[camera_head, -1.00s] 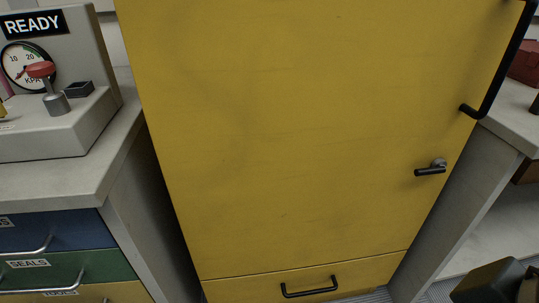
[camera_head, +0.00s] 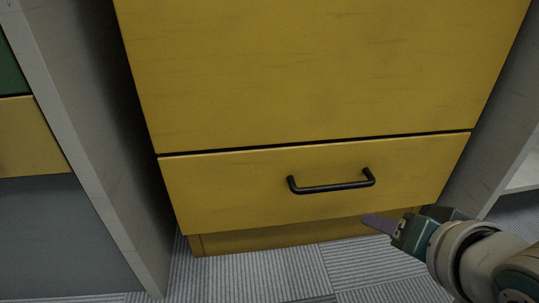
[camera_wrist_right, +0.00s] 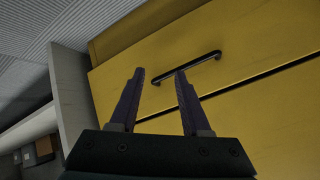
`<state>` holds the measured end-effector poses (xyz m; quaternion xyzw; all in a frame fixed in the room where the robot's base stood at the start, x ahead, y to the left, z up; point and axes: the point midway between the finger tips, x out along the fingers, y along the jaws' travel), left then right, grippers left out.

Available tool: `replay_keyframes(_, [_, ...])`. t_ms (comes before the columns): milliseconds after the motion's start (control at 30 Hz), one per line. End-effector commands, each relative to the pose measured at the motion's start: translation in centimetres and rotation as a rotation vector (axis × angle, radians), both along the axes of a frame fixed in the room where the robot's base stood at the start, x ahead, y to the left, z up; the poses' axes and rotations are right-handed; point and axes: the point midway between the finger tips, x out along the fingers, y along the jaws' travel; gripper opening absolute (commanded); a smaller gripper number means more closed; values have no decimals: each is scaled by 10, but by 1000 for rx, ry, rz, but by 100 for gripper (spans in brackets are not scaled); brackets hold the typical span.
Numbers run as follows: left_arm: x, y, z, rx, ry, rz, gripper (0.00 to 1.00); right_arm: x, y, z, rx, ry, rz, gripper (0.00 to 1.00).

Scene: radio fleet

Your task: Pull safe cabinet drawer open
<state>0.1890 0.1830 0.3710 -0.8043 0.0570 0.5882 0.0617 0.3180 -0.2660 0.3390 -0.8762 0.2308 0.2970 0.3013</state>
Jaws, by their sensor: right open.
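The yellow safe cabinet's bottom drawer (camera_head: 240,192) is shut, its front flush below a dark seam under the large door (camera_head: 320,70). A black bar handle (camera_head: 332,187) is on the drawer front. My right gripper (camera_head: 375,222) is at the lower right of the drawer, below and to the right of the handle, and apart from it. In the right wrist view my right gripper (camera_wrist_right: 158,78) has its two fingers spread with nothing between them; the handle (camera_wrist_right: 188,67) lies beyond the fingertips, across the yellow front. My left gripper is not in view.
A grey side panel (camera_head: 85,130) stands left of the cabinet, with a yellow drawer (camera_head: 30,140) beyond it. A grey panel (camera_head: 490,150) stands close on the right. The grey striped carpet (camera_head: 260,272) in front is clear.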

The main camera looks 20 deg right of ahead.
Motion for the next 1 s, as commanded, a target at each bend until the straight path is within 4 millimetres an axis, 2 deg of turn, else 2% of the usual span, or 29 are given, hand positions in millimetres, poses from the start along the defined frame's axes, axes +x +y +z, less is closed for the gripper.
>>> replay_keyframes(33, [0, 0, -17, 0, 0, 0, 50, 12, -9, -22, 76, -101, -100, 47])
replay_keyframes(100, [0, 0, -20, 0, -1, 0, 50, 27, -17, -27, 200, -258, -217, 47])
replay_keyframes(300, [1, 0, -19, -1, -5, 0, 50, 45, -10, -31, 564, -579, -373, 47])
replay_keyframes(433, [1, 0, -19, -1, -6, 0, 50, 48, 1, -30, 715, -671, -396, 47])
replay_keyframes(567, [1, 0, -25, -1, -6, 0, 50, 53, 3, -32, 765, -698, -399, 47])
replay_keyframes(667, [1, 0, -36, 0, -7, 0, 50, 65, 0, -37, 767, -703, -397, 47])
replay_keyframes(1000, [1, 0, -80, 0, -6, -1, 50, 125, -15, -50, 763, -701, -397, 47])
